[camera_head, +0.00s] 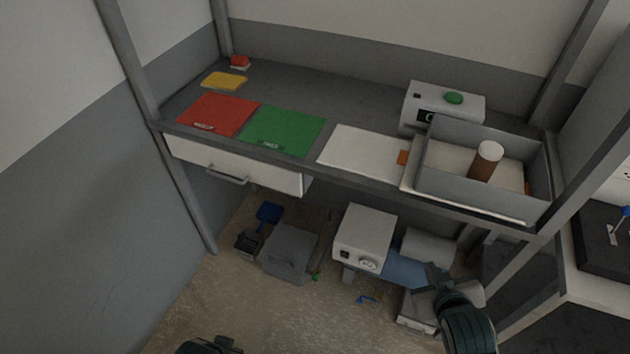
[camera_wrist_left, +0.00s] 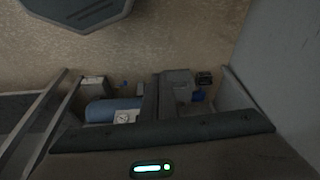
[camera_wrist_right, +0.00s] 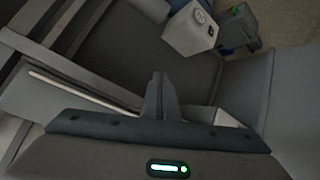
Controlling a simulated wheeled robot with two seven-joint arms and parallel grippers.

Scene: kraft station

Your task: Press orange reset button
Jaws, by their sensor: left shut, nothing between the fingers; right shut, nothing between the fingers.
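A small orange-red button-like piece (camera_head: 239,62) sits at the back left corner of the bench top, behind a yellow pad; it is too small to read any label. My right gripper (camera_head: 432,272) is shut and empty, low in front of the bench at the right, below the bench top and well away from that piece. Its shut fingers show in the right wrist view (camera_wrist_right: 158,92). My left gripper shows in the left wrist view (camera_wrist_left: 165,92), with shut, empty fingers. In the head view only a dark part of my left arm shows at the bottom edge.
A white box with a green button (camera_head: 453,98) stands at the back right, behind a grey tray (camera_head: 473,194) holding a brown cylinder (camera_head: 486,161). Red (camera_head: 217,114) and green (camera_head: 284,131) mats lie at left. A drawer (camera_head: 235,165) and several machines are below.

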